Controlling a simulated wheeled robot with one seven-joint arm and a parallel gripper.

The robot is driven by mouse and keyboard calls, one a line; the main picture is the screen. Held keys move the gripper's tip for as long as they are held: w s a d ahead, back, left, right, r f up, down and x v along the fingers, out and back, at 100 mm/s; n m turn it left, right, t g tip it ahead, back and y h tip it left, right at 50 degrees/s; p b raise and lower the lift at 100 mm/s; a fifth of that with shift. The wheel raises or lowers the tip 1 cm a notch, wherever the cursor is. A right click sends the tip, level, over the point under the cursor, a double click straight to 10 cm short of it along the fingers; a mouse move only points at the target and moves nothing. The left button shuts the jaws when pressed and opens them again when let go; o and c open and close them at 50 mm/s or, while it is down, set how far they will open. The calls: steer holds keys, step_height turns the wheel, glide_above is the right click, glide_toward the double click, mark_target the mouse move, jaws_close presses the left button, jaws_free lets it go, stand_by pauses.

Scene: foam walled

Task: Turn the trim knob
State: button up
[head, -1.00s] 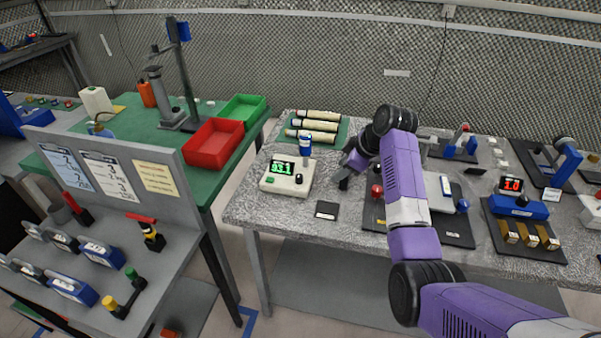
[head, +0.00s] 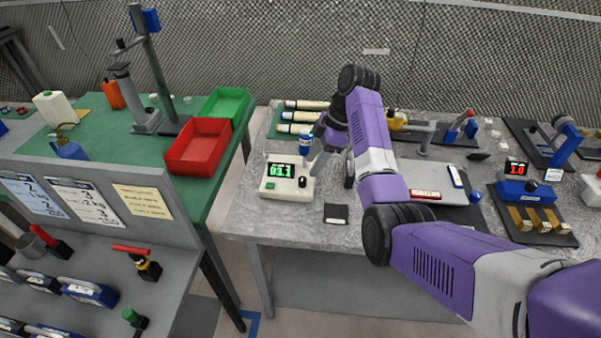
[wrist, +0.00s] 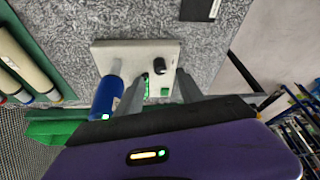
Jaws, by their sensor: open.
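A small white instrument (head: 284,191) with a lit green display stands on the grey bench. Its black knob (head: 303,182) is at the front right of its top, and a green button (head: 270,185) is at the front left. In the wrist view the knob (wrist: 160,66) shows between and beyond the fingertips. My gripper (head: 318,158) is open and empty, at the instrument's right rear, pointing down. In the wrist view my gripper's fingers (wrist: 160,86) straddle the display and partly hide it. I cannot tell their exact height above the instrument.
A blue-topped cylinder (head: 305,143) stands at the instrument's back, close to my left finger in the wrist view (wrist: 107,97). A black card (head: 336,214) lies to the right. Several pale tubes (head: 298,116) lie behind. Red (head: 198,147) and green bins stand on the left table.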

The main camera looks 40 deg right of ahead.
mark_target(304, 178)
steer(key=x, duration=0.6)
steer(key=shift+a+f+p, duration=0.1)
steer(key=shift+f+p, duration=0.15)
steer(key=shift+p, duration=0.15)
jaws_close()
